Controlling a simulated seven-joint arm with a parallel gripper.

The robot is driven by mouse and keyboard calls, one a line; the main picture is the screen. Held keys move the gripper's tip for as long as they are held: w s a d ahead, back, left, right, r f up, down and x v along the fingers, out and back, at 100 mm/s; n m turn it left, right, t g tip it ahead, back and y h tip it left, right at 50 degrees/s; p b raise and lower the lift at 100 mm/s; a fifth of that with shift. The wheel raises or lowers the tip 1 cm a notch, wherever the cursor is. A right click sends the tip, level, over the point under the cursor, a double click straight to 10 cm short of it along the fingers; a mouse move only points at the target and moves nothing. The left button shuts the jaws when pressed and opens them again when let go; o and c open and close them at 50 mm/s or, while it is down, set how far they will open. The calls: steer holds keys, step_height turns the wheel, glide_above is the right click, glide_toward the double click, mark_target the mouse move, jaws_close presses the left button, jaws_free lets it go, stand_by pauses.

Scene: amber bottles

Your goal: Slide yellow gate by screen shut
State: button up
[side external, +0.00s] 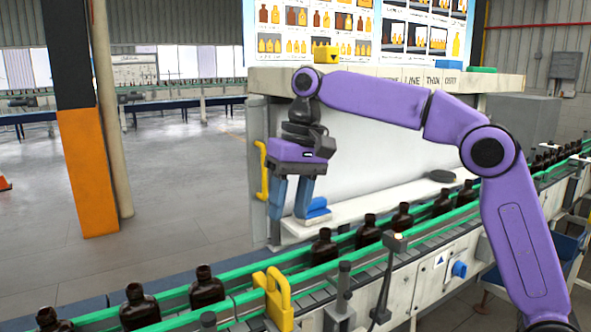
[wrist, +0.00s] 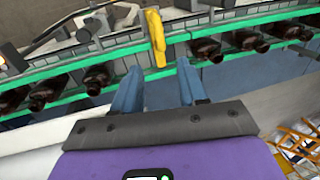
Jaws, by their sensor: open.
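A yellow upright piece (side external: 276,298) with a looped top stands at the near rail of the bottle conveyor. A yellow piece (wrist: 155,38) crosses the conveyor's green rail in the wrist view, beyond my fingertips. A yellow bar handle (side external: 262,170) is on the left edge of the cabinet under the screen (side external: 355,28). I cannot tell for certain which yellow piece is the gate. My gripper (side external: 288,212) points down in front of the cabinet, with its blue fingers apart and nothing between them. In the wrist view my gripper (wrist: 158,82) is clear of the yellow piece.
Dark amber bottles (side external: 206,287) stand in a row along the conveyor between green rails (side external: 110,312). A blue block (side external: 317,208) lies on the white ledge close by my fingers. A yellow block (side external: 326,53) is on the upper shelf. Open floor (side external: 180,215) lies left.

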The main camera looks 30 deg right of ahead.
step_height(320, 180, up, 6)
steer(key=d, duration=0.1)
stand_by(0.4)
steer(key=shift+d, duration=0.1)
stand_by(0.4)
steer(key=s+d+f+n, duration=0.4)
steer(key=s+d+f, duration=0.2)
steer(key=s+f, duration=0.2)
steer(key=s+d+f+n+h, duration=0.1)
steer(key=s+d+f+n, duration=0.3)
steer(key=s+f, duration=0.4)
steer(key=s+d+f+n, duration=0.4)
steer(key=s+d+f, duration=0.3)
steer(key=s, duration=0.8)
steer(key=shift+s+d+f+n+h, duration=0.3)
steer(key=shift+d+f+h, duration=0.1)
steer(key=shift+f, duration=0.25)
stand_by(0.8)
